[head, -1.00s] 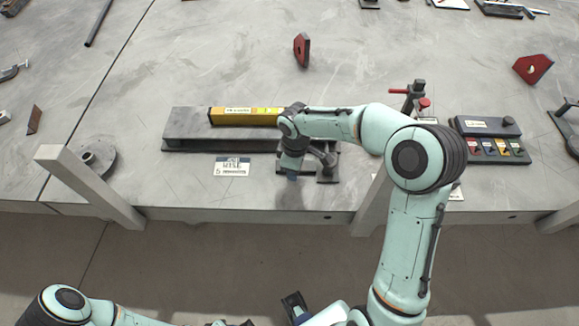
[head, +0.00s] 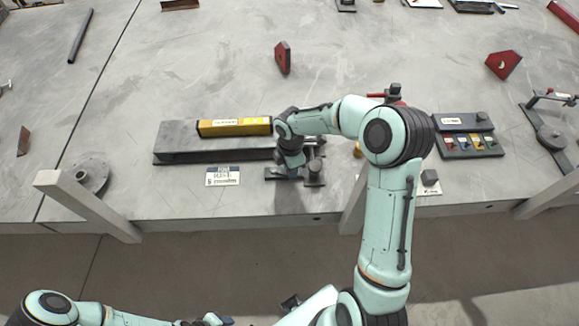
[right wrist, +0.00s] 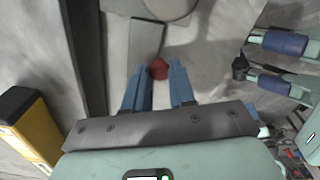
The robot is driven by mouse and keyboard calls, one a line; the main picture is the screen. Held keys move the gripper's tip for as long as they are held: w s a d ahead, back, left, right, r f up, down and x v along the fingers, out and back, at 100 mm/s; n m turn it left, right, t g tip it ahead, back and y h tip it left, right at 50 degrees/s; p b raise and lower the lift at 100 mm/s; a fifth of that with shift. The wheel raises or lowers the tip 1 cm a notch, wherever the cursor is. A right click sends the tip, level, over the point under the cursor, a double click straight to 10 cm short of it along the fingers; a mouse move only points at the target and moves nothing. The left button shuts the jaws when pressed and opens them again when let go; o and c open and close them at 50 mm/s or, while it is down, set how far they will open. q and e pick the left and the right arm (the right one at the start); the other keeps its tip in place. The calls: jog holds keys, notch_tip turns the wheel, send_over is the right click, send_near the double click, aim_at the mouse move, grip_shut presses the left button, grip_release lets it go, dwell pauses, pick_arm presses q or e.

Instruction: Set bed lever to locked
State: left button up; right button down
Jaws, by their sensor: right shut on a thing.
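A small dark fixture with a base plate (head: 313,180) and an upright post sits near the front edge of the grey table. My right gripper (head: 290,172) is at its left side, pointing down. In the right wrist view, the blue fingers of the right gripper (right wrist: 159,88) are shut on a red knob (right wrist: 158,70) at the end of a flat grey bar (right wrist: 147,42), which I take as the bed lever. My arm hides much of the fixture in the head view. My left arm is low at the left; its jaws are not clear.
A yellow level (head: 233,127) lies on a grey beam (head: 180,150) just left of the right gripper. A white label card (head: 222,176) lies in front. A tray of colored pieces (head: 468,143) is at the right. Slanted grey posts stand along the front edge.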

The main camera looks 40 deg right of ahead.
pick_arm(q)
jog(key=shift+r, duration=0.1)
dwell(0.4)
pick_arm(e)
jog(key=c, duration=0.9)
grip_release()
jog(key=shift+c, duration=0.2)
jog(key=shift+r, duration=0.1)
pick_arm(q)
jog(key=shift+w+r+p, duration=0.55)
jog(key=shift+w+r, duration=0.15)
jog(key=shift+r, duration=0.05)
pick_arm(e)
notch_tip(320, 180, up, 13)
jog(key=shift+r, duration=0.15)
